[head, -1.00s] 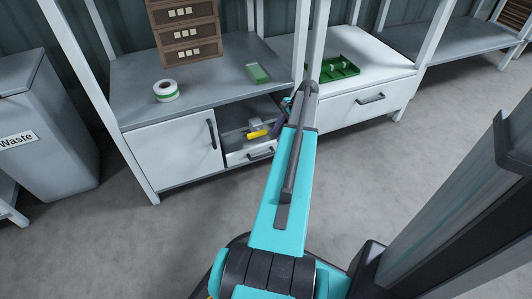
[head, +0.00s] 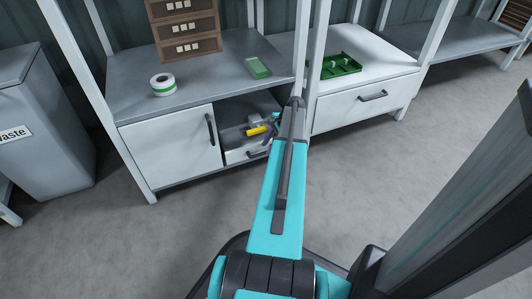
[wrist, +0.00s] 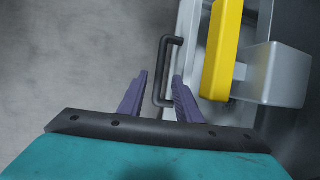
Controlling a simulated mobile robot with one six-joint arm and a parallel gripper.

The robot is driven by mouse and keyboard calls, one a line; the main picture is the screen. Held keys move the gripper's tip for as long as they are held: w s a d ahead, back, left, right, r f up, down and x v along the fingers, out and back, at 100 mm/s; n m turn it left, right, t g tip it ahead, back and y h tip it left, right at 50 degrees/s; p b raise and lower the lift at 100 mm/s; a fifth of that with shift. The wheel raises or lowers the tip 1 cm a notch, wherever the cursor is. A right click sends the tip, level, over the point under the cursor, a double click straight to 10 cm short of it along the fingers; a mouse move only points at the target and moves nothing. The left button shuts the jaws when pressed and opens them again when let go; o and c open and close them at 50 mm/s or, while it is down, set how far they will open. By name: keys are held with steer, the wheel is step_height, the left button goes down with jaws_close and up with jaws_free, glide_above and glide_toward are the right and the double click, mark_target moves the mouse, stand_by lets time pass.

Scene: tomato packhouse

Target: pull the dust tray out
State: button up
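The dust tray (head: 235,157) is a light grey, low drawer at the bottom of the open bay under the left bench. Its dark bar handle (head: 257,154) is on its front, and the handle (wrist: 165,70) stands out large in the wrist view. My gripper (wrist: 160,80) is open, with one purple finger on each side of the handle's bar. The fingers look apart from the bar. In the head view my gripper (head: 270,141) is at the tray's front, partly hidden by my arm.
A yellow part (wrist: 222,50) with a grey block (wrist: 275,75) sits just behind the tray front. A closed white door (head: 172,147) is left of the bay, and a white drawer (head: 365,102) is to the right. The floor in front is clear.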

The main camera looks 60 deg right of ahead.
steer(key=shift+b+x, duration=0.45)
steer(key=shift+x, duration=0.9)
